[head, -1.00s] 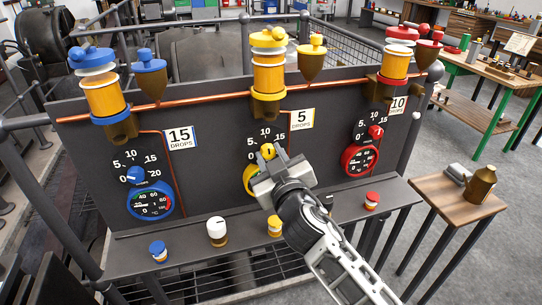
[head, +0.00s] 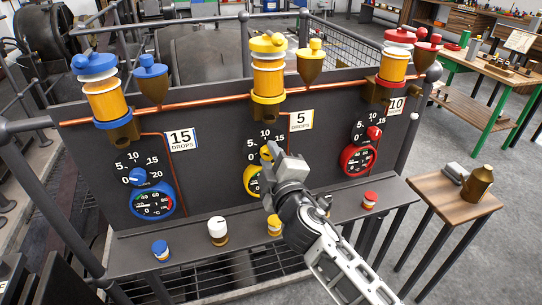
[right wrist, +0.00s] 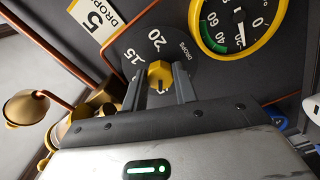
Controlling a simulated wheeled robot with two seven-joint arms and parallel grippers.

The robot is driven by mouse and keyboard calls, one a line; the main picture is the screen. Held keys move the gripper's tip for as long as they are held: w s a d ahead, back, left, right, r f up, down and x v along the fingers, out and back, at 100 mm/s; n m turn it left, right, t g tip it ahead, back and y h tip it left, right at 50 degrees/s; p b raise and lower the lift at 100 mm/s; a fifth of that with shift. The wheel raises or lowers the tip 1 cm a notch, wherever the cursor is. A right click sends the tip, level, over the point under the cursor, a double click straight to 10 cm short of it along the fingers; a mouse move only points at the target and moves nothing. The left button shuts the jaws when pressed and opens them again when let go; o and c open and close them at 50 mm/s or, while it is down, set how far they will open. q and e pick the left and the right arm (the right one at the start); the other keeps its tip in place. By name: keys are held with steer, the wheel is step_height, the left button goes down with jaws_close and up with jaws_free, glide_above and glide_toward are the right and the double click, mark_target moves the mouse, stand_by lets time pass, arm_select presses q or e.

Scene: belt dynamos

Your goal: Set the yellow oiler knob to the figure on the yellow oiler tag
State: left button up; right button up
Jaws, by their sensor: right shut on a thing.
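The yellow oiler knob (head: 266,153) sits on its black dial in the middle of the panel, and it also shows in the right wrist view (right wrist: 159,72). The yellow oiler tag (head: 299,120) reads 5 DROPS. My right gripper (head: 271,156) is shut on the knob, one finger on each side of it in the right wrist view (right wrist: 161,82). A white mark on the knob points down towards my gripper there. The dial shows 15 and 20 in that view; the figures near the mark are hidden. My left gripper is not in view.
A yellow-rimmed gauge (head: 251,181) is just below the knob, partly behind my gripper. Blue (head: 138,175) and red (head: 374,133) oiler knobs stand on either side. A shelf (head: 190,244) with small capped jars runs below the panel.

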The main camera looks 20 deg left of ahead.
steer(key=shift+n, duration=0.5)
steer(key=o, duration=1)
steer(key=shift+d, duration=0.1)
steer(key=shift+c, duration=0.2)
steer(key=v, duration=1.6)
steer(key=shift+w, duration=0.1)
